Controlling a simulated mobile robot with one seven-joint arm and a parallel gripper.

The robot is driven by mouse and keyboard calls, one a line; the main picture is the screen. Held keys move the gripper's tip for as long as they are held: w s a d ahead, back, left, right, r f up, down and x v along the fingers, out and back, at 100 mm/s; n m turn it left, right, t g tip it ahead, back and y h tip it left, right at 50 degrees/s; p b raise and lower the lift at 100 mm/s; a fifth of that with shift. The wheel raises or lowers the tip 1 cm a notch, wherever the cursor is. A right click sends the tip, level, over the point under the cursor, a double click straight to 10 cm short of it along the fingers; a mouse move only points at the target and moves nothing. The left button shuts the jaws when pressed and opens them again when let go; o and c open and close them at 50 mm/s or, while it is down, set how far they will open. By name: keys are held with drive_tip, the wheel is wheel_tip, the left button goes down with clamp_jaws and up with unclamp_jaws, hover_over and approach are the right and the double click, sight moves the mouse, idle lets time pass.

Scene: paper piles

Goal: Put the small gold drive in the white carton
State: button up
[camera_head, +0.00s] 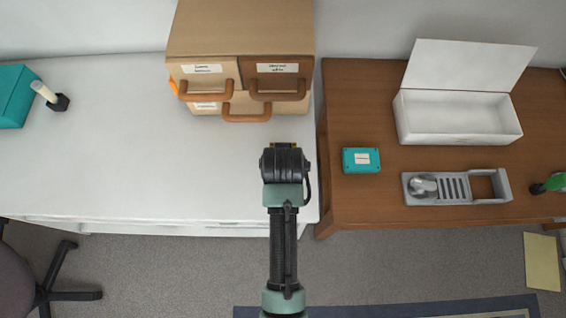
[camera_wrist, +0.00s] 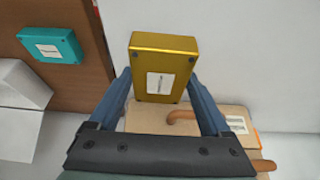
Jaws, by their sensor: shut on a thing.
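The small gold drive (camera_wrist: 165,52), a flat box with a white label, is gripped between the two fingers of my gripper (camera_wrist: 162,88) in the wrist view. In the head view my gripper (camera_head: 284,148) is over the right part of the white table, in front of the drawer unit, and mostly hides the drive. The white carton (camera_head: 462,139) stands open at the back of the brown table, its lid (camera_head: 468,65) raised behind it. It looks empty. Part of it also shows at the left of the wrist view (camera_wrist: 18,88).
A teal box (camera_head: 361,160) lies on the brown table (camera_head: 360,105), left of the carton. A grey tray (camera_head: 455,200) with a silver object lies in front of the carton. The wooden drawer unit (camera_head: 240,35) stands behind my gripper. The white table's left part is mostly clear.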

drive_tip(key=shift+f, duration=2.55)
drive_tip(key=shift+f, duration=0.2)
drive_tip(key=o, duration=1.3)
drive_tip(key=shift+c, duration=0.2)
drive_tip(key=shift+r, duration=0.1)
